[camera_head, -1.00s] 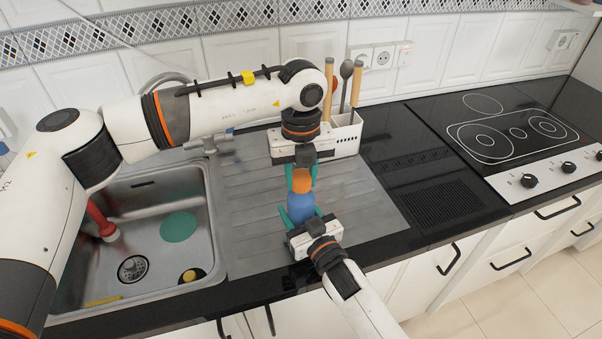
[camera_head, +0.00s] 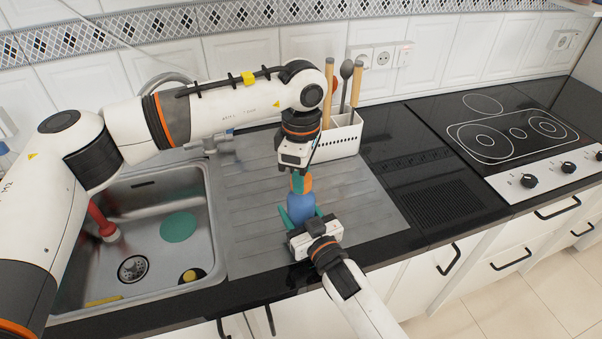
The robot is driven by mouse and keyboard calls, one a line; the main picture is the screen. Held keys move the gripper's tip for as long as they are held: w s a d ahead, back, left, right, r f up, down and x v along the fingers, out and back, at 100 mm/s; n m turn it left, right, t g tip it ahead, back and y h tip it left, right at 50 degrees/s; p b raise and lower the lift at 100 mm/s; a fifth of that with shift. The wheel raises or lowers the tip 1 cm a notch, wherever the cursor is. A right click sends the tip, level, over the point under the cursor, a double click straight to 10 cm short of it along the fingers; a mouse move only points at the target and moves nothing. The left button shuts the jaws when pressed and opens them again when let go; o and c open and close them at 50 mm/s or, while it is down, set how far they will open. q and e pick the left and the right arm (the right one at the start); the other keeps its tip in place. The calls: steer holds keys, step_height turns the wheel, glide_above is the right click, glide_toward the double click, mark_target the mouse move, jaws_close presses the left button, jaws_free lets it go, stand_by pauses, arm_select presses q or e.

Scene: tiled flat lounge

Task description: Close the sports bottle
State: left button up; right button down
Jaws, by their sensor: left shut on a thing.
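The sports bottle (camera_head: 300,205) is blue and stands upright on the grey ribbed drainboard. Its orange cap (camera_head: 308,184) sits at the bottle's top; whether it is fully seated I cannot tell. My left gripper (camera_head: 301,181) comes down from above, shut on the cap with one teal finger across its near face. The fingers hide parts of the cap and bottle.
A white utensil holder (camera_head: 339,140) with wooden-handled tools stands close behind my left gripper. A steel sink (camera_head: 150,225) with a green disc (camera_head: 179,227) lies left. A black cooktop (camera_head: 512,132) is at right. The drainboard (camera_head: 250,215) is clear around the bottle.

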arm_select(q)
steer(key=m, duration=0.4)
steer(key=shift+f, duration=0.2)
steer(key=m, duration=0.6)
steer(key=o, duration=1.1)
steer(key=shift+o, duration=0.2)
steer(key=shift+r, duration=0.1)
step_height(320, 180, up, 12)
